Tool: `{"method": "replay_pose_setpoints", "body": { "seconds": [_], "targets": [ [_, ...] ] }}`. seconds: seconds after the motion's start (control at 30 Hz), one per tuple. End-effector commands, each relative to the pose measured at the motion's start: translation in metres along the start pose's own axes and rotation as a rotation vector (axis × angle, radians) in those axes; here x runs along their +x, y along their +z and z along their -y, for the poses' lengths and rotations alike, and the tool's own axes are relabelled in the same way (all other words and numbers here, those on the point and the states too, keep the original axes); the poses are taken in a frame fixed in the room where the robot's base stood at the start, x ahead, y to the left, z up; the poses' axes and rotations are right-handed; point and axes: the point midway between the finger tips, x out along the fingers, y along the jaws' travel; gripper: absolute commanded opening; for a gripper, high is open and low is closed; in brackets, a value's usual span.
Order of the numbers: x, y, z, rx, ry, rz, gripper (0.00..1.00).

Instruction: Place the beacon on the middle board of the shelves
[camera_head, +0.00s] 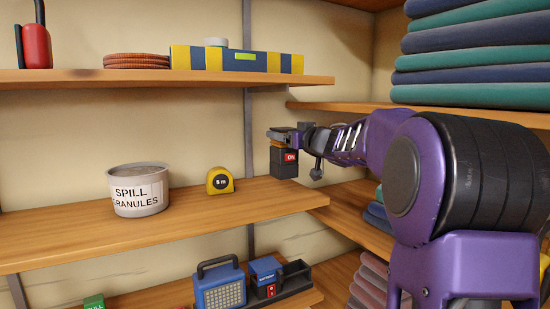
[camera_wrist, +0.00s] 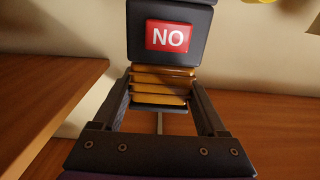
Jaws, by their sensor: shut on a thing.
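The beacon (camera_head: 284,164) has a black base with a red ON switch and an amber upper part. My gripper (camera_head: 283,138) is shut on the amber part, and the black base hangs below, about upright. In the wrist view the gripper (camera_wrist: 162,88) has its two fingers at either side of the ribbed amber part, and the beacon's base (camera_wrist: 170,14) shows the red label upside down. The middle board (camera_head: 235,211) of the shelves lies below, with the beacon over its right end. I cannot tell how large the gap beneath the base is.
A tub of spill granules (camera_head: 138,190) and a yellow tape measure (camera_head: 220,181) stand on the middle board, left of the beacon. The upper board (camera_head: 60,78) runs above. Side shelves (camera_head: 345,204) with folded cloths (camera_head: 470,95) are at the right. Bare board lies around the tape measure.

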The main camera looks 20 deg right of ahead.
Motion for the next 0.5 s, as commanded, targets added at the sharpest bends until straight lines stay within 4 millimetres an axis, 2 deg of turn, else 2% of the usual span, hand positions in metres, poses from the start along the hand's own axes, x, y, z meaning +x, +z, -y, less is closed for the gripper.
{"method": "replay_pose_setpoints", "body": {
  "seconds": [0.23,0.4,0.5],
  "targets": [
    [0.0,0.025,0.0,0.001,-0.001,-0.003,0.0],
    [0.0,0.051,0.0,0.0,0.0,-0.003,0.0],
    [0.0,0.055,0.0,-0.001,0.0,-0.004,0.0]
  ]
}}
